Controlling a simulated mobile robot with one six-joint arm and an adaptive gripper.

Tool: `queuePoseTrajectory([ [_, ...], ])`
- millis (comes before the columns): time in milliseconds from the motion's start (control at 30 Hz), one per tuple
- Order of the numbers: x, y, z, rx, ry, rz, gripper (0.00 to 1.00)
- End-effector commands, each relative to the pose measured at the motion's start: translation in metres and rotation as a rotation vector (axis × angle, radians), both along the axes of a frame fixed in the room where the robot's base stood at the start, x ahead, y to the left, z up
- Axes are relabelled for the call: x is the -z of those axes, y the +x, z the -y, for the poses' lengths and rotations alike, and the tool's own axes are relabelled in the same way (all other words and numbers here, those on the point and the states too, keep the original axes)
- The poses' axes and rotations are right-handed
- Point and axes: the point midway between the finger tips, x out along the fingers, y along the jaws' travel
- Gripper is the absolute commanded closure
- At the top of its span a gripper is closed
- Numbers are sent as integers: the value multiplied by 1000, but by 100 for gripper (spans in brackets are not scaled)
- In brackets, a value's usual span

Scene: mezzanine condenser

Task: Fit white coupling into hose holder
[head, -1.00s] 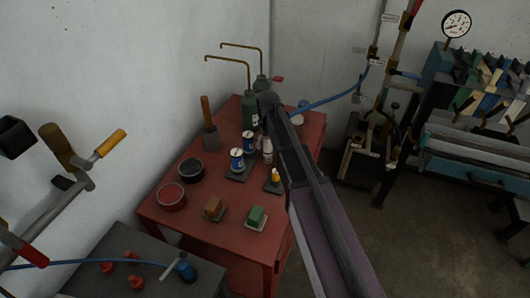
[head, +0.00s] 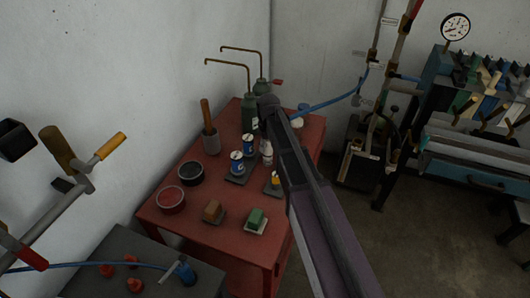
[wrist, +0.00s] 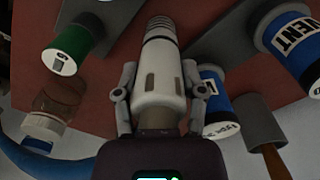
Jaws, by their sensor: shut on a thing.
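In the wrist view my gripper (wrist: 158,80) has a finger on each side of the white coupling (wrist: 160,88) and is shut on it. In the head view my dark arm reaches over the red table and hides the gripper. I cannot pick out the hose holder with certainty in either view.
The red table (head: 178,225) carries blue-labelled cans (head: 237,163), dark green bottles (head: 249,112), a mortar (head: 211,143), bowls (head: 171,199) and brown and green blocks (head: 256,218). A blue hose (head: 335,100) runs right toward the stand.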

Motion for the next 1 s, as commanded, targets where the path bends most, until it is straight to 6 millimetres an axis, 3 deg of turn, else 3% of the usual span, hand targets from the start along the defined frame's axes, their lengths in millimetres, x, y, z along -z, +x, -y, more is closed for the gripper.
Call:
queuePoseTrajectory([
  [467, -7, 0, 0, -1, 0, 0, 100],
  [1000, -56, 0, -1, -1, 0, 0, 100],
])
